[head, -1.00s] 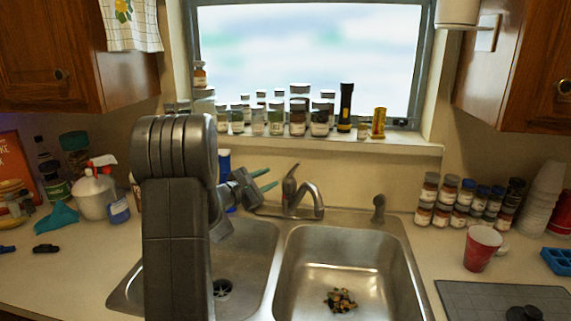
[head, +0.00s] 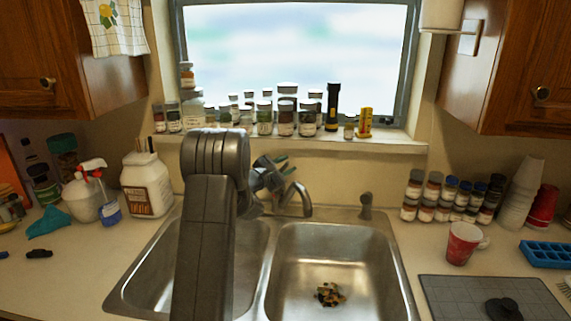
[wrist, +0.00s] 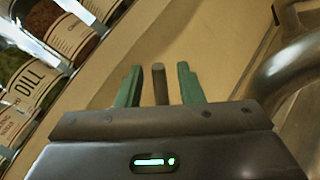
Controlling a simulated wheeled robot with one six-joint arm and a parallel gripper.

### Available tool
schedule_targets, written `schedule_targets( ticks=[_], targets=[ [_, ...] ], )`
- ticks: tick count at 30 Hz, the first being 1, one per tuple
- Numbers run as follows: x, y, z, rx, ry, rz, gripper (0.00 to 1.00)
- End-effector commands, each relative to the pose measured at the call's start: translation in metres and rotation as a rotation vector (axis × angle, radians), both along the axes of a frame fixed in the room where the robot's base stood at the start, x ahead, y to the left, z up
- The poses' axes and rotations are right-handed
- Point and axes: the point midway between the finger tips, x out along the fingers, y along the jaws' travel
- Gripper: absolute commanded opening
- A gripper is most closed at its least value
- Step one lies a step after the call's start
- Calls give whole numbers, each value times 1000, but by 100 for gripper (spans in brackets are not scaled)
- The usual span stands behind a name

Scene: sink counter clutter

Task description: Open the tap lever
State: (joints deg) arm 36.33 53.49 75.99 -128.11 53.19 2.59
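The metal tap (head: 300,197) stands at the back of the double sink, its curved spout over the right basin. In the head view its lever is hidden behind my gripper (head: 274,163), which is at the tap just left of the spout. In the wrist view the dark upright lever (wrist: 160,84) shows between the two green fingers of my gripper (wrist: 159,68). The fingers are open, with a visible gap on each side of the lever. The spout also shows at the right of the wrist view (wrist: 285,70).
A sprayer (head: 366,205) stands right of the tap. A large white tub (head: 147,186) is left of the sink.

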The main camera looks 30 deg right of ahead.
Motion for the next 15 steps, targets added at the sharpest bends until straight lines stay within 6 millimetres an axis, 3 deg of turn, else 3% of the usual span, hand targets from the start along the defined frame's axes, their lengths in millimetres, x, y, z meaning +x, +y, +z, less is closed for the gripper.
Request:
schedule_targets(
  ticks=[7,12,15],
  targets=[
    [0,-1,-1,0,0,0,34],
    [0,-1,-1,0,0,0,3],
    [0,0,-1,1,0,1,0]
  ],
)
